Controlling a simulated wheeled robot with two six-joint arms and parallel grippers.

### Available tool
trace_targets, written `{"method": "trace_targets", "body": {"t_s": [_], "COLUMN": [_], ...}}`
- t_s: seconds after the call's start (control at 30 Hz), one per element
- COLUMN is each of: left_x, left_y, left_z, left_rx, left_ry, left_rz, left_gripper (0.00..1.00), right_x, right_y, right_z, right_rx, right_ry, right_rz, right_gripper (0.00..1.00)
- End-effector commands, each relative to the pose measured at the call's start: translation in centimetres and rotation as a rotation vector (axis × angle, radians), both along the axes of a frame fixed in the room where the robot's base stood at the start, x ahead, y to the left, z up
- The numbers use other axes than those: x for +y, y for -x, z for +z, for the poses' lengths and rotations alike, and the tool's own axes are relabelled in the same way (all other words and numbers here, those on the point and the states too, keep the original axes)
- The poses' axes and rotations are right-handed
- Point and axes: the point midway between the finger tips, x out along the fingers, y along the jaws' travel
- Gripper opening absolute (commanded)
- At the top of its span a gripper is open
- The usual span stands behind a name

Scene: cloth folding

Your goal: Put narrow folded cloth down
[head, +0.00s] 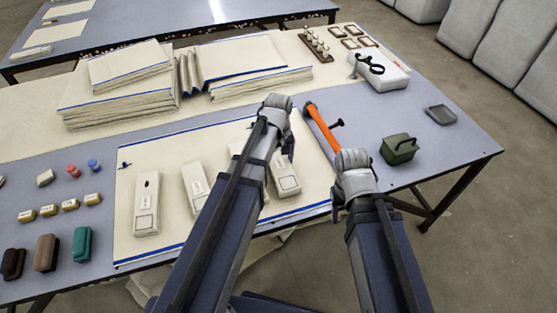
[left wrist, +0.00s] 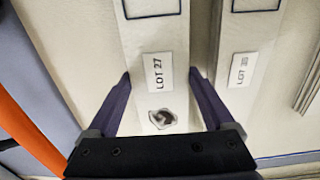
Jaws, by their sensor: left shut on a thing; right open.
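Several narrow folded cloths, pale with printed labels, lie on the cream mat (head: 170,240); two stand clear at its left, the left one (head: 147,205) and the one beside it (head: 196,188). My left gripper (head: 284,140) is shut on the rightmost narrow folded cloth (head: 285,180). In the left wrist view its fingers (left wrist: 161,74) are on either side of this cloth, labelled LOT 27 (left wrist: 159,72). A neighbouring cloth (left wrist: 240,68) lies alongside. I cannot tell whether the held cloth touches the mat. My right gripper (head: 350,162) is open and empty near the table's front edge.
An orange-handled tool (head: 322,128) lies between the mat and a green box (head: 399,148). Large folded cloth stacks (head: 120,95) stand behind the mat. Small blocks (head: 60,208) and brushes (head: 47,253) are at the left. The table's right end has some bare room.

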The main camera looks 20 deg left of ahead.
Motion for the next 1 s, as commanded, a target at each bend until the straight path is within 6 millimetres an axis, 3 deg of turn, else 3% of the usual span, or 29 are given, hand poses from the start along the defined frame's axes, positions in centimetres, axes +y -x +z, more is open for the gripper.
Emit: {"method": "trace_targets", "body": {"t_s": [0.03,0.43,0.77,1.0], "left_x": [0.0,0.0,0.0,0.0], "left_y": [0.0,0.0,0.0,0.0], "left_z": [1.2,7.4,8.9,11.1], "left_rx": [0.000,0.000,0.000,0.000], "left_ry": [0.000,0.000,0.000,0.000], "left_rz": [0.000,0.000,0.000,0.000], "left_gripper": [0.15,0.15,0.15,0.15], "right_x": [0.0,0.0,0.0,0.0], "right_y": [0.0,0.0,0.0,0.0], "right_z": [1.2,7.4,8.9,11.1], "right_rx": [0.000,0.000,0.000,0.000], "right_ry": [0.000,0.000,0.000,0.000], "right_rz": [0.000,-0.001,-0.001,-0.001], "right_gripper": [0.50,0.50,0.50,0.50]}}
